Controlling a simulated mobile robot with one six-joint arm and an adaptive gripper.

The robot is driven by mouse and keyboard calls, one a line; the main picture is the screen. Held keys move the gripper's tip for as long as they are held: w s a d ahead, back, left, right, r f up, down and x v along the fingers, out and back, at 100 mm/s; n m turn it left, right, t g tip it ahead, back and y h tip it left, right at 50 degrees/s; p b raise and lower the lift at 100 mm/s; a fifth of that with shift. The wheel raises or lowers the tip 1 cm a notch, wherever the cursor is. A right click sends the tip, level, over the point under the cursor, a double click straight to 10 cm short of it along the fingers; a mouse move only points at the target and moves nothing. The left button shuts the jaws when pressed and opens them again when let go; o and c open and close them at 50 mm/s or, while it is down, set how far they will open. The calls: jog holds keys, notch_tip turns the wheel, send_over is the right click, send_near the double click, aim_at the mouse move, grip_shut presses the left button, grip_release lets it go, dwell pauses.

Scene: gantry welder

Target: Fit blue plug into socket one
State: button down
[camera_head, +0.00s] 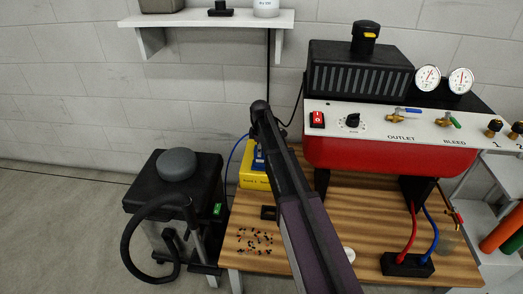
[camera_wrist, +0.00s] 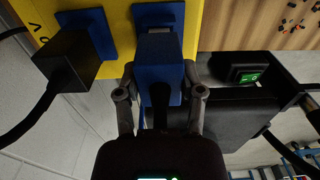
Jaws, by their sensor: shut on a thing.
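My gripper (camera_wrist: 159,76) is shut on the blue plug (camera_wrist: 160,60), with a finger on each side of it, in the wrist view. The plug's far end is against or just in front of a blue socket plate (camera_wrist: 146,14) on the yellow box (camera_wrist: 112,68). I cannot tell whether it is seated. A second blue socket plate (camera_wrist: 98,24) to the left has a black plug (camera_wrist: 66,60) with a black cable at it. The yellow box (camera_head: 252,178) also shows in the head view, at the wooden bench's back left. My arm hides the plug there, and the socket lettering is unreadable.
A black-topped cart (camera_head: 148,188) with a grey round lid and a thick hose stands left of the bench (camera_head: 300,255). Small loose parts (camera_head: 255,240) lie at the bench's front left. A red gauge panel (camera_head: 385,155) stands over the bench on the right.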

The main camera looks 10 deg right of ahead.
jog(key=shift+f+b, duration=0.95)
jog(key=shift+f, duration=0.05)
jog(key=shift+c, duration=0.6)
grip_release()
jog(key=shift+r, duration=0.1)
